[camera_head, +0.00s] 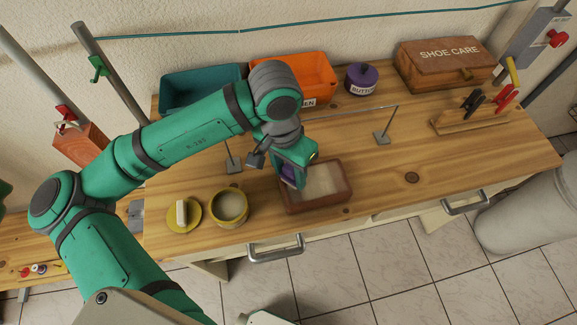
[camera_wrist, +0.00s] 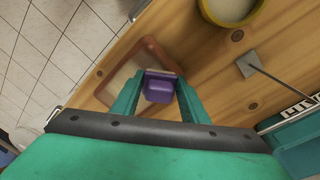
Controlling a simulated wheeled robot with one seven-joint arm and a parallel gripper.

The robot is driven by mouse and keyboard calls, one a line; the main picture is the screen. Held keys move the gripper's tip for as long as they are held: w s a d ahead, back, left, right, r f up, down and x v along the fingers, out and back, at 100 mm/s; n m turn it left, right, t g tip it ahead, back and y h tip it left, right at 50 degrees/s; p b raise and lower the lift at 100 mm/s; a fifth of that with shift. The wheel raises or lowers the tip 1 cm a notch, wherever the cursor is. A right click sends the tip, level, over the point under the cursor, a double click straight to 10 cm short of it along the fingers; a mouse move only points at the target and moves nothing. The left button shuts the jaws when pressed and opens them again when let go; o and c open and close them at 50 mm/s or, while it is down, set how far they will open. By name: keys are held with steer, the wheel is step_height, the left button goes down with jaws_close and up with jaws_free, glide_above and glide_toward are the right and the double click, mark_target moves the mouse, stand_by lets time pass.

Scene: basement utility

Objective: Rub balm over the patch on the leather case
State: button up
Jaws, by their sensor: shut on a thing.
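The leather case (camera_head: 318,207) is a flat brown piece near the front edge of the bench, with a large pale patch (camera_head: 325,181) inside its brown border. In the wrist view, the patch (camera_wrist: 116,78) shows left of my gripper. My gripper (camera_wrist: 158,97) is shut on a purple applicator (camera_wrist: 158,91) with a pale underside. It is over the left part of the case in the head view. I cannot tell whether the applicator touches the patch. A yellow pot (camera_head: 230,206) with cream-coloured contents, seemingly the balm, stands left of the case.
A thin metal rail (camera_head: 350,111) on posts spans behind the case. Teal and orange bins (camera_head: 320,75), a purple jar (camera_head: 362,78) and a shoe-care box (camera_head: 445,62) stand behind.

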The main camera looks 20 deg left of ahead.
steer(key=shift+s+d, duration=0.15)
steer(key=shift+s, duration=0.15)
steer(key=shift+w+a, duration=0.7)
steer(key=shift+w, duration=0.25)
steer(key=shift+s+d, duration=0.1)
steer(key=shift+d, duration=0.05)
steer(key=shift+s+d, duration=0.55)
steer(key=shift+s, duration=0.3)
steer(key=shift+w+a, duration=0.3)
steer(key=shift+w, duration=0.2)
